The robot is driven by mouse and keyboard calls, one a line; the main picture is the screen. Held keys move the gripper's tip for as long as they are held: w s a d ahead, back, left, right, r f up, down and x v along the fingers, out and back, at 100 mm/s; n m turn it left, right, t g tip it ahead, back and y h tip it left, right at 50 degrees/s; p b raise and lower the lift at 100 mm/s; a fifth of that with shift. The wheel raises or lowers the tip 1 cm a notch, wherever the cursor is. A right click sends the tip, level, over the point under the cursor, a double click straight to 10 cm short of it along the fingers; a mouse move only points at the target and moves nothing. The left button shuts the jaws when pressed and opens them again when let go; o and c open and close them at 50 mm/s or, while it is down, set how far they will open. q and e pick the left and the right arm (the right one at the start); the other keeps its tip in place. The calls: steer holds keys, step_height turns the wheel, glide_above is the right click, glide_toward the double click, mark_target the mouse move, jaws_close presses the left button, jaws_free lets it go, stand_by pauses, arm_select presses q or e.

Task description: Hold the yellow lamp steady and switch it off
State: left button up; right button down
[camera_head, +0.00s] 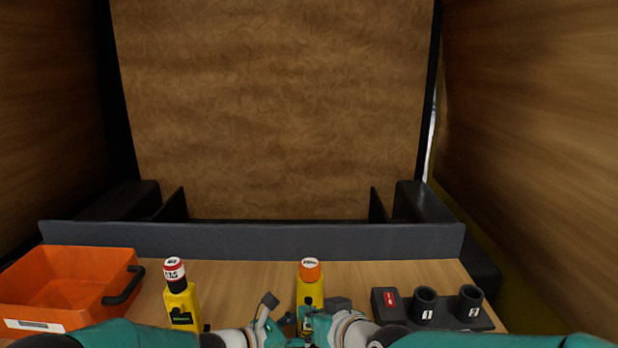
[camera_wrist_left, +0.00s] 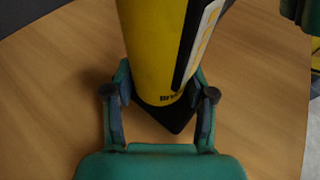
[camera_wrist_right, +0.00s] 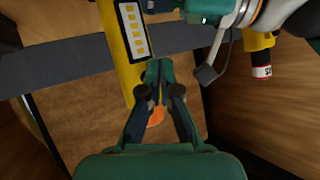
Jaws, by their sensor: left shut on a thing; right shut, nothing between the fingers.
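The yellow lamp (camera_head: 310,290) with an orange top (camera_head: 310,269) stands upright near the middle of the table. My left gripper (camera_head: 288,321) is shut on its lower body, just above a dark base, as the left wrist view (camera_wrist_left: 157,84) shows. My right gripper (camera_head: 312,319) is shut and empty at the front of the lamp. In the right wrist view its closed fingertips (camera_wrist_right: 163,74) are beside the label strip (camera_wrist_right: 133,34) and partly hide the lamp; I cannot tell whether they touch it. I cannot make out a switch.
A second yellow device (camera_head: 183,308) with a red, white and black top stands to the left. An orange bin (camera_head: 62,277) is at the far left. A dark holder with two numbered cups (camera_head: 425,306) stands right. A grey ledge (camera_head: 250,240) closes the table's back.

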arm_select(q)
steer(key=shift+f, duration=0.1)
arm_select(e)
steer(key=s, duration=0.6)
steer(key=shift+a, duration=0.25)
arm_select(q)
steer(key=o, duration=1.2)
steer(key=shift+c, duration=0.2)
